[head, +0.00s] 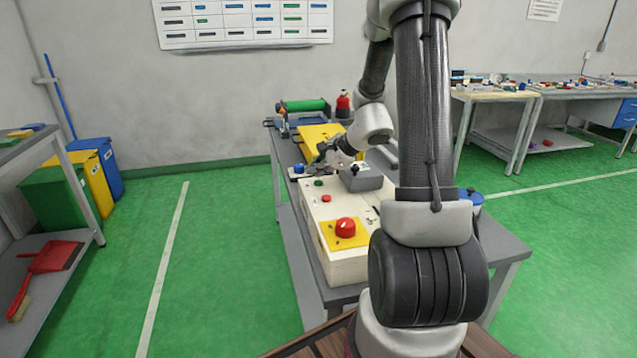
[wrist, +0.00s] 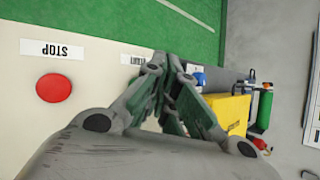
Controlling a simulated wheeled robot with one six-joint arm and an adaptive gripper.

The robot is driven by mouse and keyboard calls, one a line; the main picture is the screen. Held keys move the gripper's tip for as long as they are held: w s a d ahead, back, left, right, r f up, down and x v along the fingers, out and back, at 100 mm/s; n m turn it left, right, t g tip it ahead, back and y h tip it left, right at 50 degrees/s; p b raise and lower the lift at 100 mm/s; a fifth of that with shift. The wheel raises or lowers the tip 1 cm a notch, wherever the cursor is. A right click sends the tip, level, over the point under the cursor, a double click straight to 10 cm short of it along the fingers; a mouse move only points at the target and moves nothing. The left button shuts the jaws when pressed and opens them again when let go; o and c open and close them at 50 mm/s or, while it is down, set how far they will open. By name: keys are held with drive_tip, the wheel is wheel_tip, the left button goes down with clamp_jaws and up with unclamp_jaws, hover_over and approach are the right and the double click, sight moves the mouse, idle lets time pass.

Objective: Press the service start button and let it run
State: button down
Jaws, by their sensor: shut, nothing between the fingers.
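The control box (head: 346,268) is a long cream box on the grey table. A small green button (head: 318,183) sits near its far left end, with a small red button (head: 326,198) nearer. In the wrist view the red button (wrist: 53,88) lies beside an upside-down STOP label (wrist: 52,48). My gripper (head: 318,164) is shut and empty, just beyond the green button in the head view; contact cannot be told. It fills the wrist view's middle (wrist: 170,75).
A large red mushroom button (head: 345,227) on a yellow plate is at the box's near end. Behind the box are a blue-topped item (head: 299,169), a yellow panel (head: 318,135) and a green roller (head: 305,105).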

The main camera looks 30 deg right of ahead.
drive_tip(key=shift+f, duration=0.1)
drive_tip(key=shift+f, duration=0.3)
